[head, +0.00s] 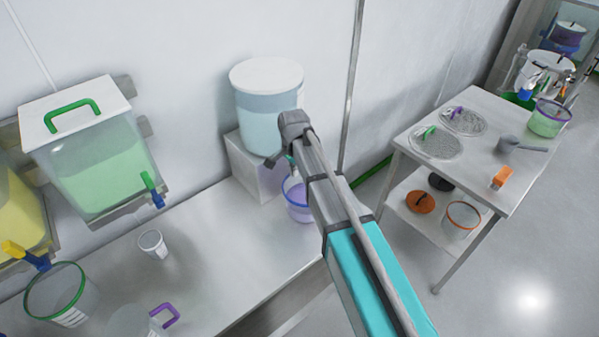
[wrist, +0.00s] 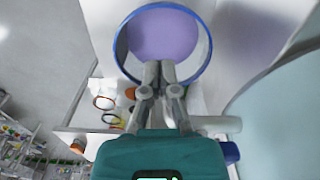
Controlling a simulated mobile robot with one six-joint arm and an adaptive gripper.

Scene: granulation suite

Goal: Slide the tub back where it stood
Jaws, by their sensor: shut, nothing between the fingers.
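A small tub with a blue rim and purple contents (head: 297,208) stands on the steel bench, just in front of a white block, partly hidden by my arm. In the wrist view the tub (wrist: 163,37) fills the top middle, seen from above. My gripper (wrist: 160,68) is shut and empty. Its fingertips overlap the tub's near rim in the wrist view; I cannot tell whether they touch it. In the head view my wrist hides the fingertips.
A large lidded container of blue liquid (head: 270,118) sits on the white block (head: 252,165) behind the tub. A side table (head: 475,140) stands at right. The bench's middle is clear.

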